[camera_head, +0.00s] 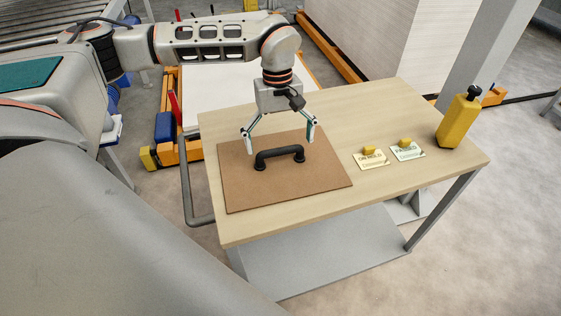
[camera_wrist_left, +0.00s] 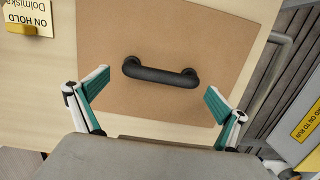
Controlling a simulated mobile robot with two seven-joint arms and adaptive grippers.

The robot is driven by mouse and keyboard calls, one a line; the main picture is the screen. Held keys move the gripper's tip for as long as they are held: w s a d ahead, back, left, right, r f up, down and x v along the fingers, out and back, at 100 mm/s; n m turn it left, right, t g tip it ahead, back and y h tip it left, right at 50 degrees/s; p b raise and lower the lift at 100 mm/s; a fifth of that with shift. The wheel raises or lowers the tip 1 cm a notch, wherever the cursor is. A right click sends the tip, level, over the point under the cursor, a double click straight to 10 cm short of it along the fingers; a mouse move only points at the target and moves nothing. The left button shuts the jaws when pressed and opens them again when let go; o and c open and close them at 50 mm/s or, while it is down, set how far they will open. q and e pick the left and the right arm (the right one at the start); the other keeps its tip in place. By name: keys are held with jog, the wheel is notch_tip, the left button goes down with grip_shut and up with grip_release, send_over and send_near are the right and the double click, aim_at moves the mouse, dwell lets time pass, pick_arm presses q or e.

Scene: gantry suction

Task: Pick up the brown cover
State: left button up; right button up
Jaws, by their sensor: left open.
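The brown cover (camera_head: 300,184) is a flat square board lying on the wooden table, with a black bar handle (camera_head: 279,157) standing on its middle. In the left wrist view the cover (camera_wrist_left: 190,35) and its handle (camera_wrist_left: 160,75) also show. My left gripper (camera_head: 280,145) is open and points down above the cover. Its two fingers are spread wide, one toward each end of the handle, and it holds nothing. In the left wrist view the fingers (camera_wrist_left: 155,105) are apart and the handle lies ahead of them, between their lines. My right gripper is not in view.
The wooden table (camera_head: 400,195) also bears two cards, one cream (camera_head: 371,160) and one pale green (camera_head: 407,151), each with a yellow piece on it. A yellow bottle (camera_head: 459,117) with a black top stands at the right. The table's front right part is clear.

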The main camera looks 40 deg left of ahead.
aim_at(281, 154)
pick_arm(q)
jog(key=f, duration=0.4)
jog(key=shift+s+d, duration=0.2)
jog(key=shift+s, duration=0.1)
jog(key=shift+r, duration=0.1)
jog(key=c, duration=1.3)
jog(key=shift+r, duration=0.15)
